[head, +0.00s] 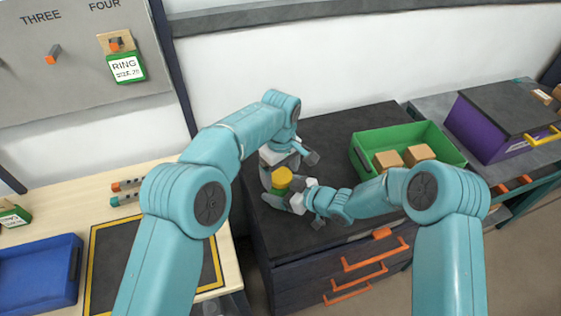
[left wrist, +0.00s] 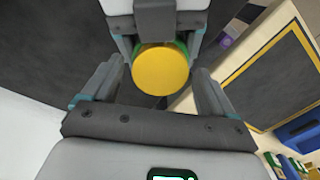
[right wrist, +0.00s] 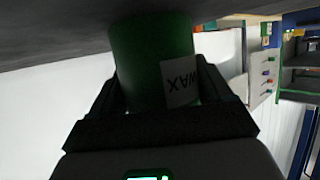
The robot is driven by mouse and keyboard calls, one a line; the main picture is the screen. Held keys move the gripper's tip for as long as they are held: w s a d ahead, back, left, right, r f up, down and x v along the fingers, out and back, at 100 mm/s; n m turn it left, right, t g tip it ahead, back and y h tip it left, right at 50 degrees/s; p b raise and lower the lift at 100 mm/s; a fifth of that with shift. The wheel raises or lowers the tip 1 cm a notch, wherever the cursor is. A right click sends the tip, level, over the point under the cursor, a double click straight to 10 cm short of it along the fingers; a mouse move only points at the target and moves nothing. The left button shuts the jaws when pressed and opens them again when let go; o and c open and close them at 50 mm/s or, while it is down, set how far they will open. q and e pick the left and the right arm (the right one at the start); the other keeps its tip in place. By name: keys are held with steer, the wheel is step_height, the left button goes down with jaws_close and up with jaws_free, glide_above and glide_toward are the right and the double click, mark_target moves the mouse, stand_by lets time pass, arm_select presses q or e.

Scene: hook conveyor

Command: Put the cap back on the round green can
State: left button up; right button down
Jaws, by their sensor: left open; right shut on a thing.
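The round green can (right wrist: 150,60) is upright at the black cabinet top's front left, with a white WAX label in the right wrist view. Its yellow cap (head: 281,178) is over the can's top, and green shows just below it. In the left wrist view, the cap (left wrist: 160,70) is a full yellow disc with a little green behind it. I cannot tell whether it is fully seated. My right gripper (head: 289,198) is shut on the can's body. My left gripper (left wrist: 158,85) is open, its fingers on either side of the cap, apart from it.
A green bin (head: 362,160) with cardboard boxes stands right on the cabinet top. A purple box (head: 487,130) is farther right. A wooden table with a blue tray (head: 40,272) and a yellow-edged black mat (head: 105,265) lies left. The cabinet top behind the arms is clear.

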arm_select(q)
steer(key=shift+f, duration=0.2)
arm_select(e)
steer(key=shift+r, duration=0.1)
arm_select(q)
steer(key=c, duration=1.1)
steer(key=m, duration=0.3)
steer(key=o, duration=1.2)
steer(key=shift+r, duration=2.3)
